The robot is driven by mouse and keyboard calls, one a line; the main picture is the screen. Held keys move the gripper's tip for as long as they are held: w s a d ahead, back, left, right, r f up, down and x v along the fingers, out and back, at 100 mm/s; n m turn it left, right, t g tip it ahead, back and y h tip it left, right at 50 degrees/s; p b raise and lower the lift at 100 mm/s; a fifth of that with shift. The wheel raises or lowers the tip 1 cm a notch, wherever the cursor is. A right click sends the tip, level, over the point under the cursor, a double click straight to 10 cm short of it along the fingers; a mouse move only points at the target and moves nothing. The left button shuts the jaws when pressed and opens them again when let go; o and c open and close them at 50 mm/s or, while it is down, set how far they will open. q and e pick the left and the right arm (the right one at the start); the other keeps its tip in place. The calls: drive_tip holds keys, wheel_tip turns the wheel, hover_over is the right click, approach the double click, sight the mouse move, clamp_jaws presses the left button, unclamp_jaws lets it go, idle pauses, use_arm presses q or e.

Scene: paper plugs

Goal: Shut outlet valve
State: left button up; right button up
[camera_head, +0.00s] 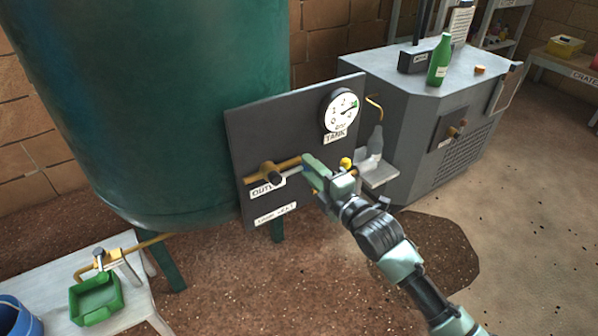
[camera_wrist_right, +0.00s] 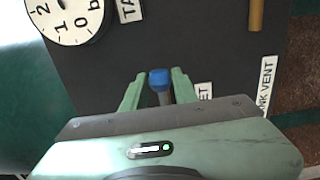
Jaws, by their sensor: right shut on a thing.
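The dark panel (camera_head: 250,135) stands in front of the green tank, with a partly covered label starting "OUT" (camera_head: 268,186). A brass pipe with a dark round fitting (camera_head: 270,172) runs across it above that label. My right gripper (camera_head: 307,172) is at the panel, at the right end of this pipe. In the right wrist view the gripper (camera_wrist_right: 158,84) is shut on the blue-tipped outlet valve handle (camera_wrist_right: 160,79), which has a grey stem. The gripper hides most of the valve and part of the label. My left gripper is not in view.
A round gauge (camera_head: 341,110) and a "TANK" label sit above the gripper. A "TANK VENT" label (camera_head: 275,214) is below. A clear bottle (camera_head: 375,142) stands on a small shelf at right. A grey machine (camera_head: 420,95) carries a green bottle (camera_head: 440,60). A green tray (camera_head: 97,298) is lower left.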

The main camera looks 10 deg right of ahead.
use_arm(q)
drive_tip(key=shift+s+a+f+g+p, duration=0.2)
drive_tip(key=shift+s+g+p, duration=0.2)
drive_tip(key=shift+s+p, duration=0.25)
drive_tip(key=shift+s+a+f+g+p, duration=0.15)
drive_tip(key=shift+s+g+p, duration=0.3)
drive_tip(key=shift+p, duration=0.35)
use_arm(e)
drive_tip(key=shift+a+r+n, duration=0.15)
drive_tip(key=shift+r+n, duration=0.95)
drive_tip(key=shift+n, duration=0.5)
drive_tip(key=shift+r, duration=0.15)
use_arm(q)
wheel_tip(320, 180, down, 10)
drive_tip(key=p, duration=0.2)
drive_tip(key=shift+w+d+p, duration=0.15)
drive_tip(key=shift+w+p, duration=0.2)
drive_tip(key=shift+p, duration=0.05)
use_arm(e)
drive_tip(key=r+n, duration=0.1)
drive_tip(key=a+n, duration=0.1)
drive_tip(key=n, duration=0.1)
drive_tip(key=shift+s+r, duration=0.2)
drive_tip(key=shift+r, duration=0.2)
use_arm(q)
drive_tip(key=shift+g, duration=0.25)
use_arm(e)
drive_tip(key=shift+r, duration=0.1)
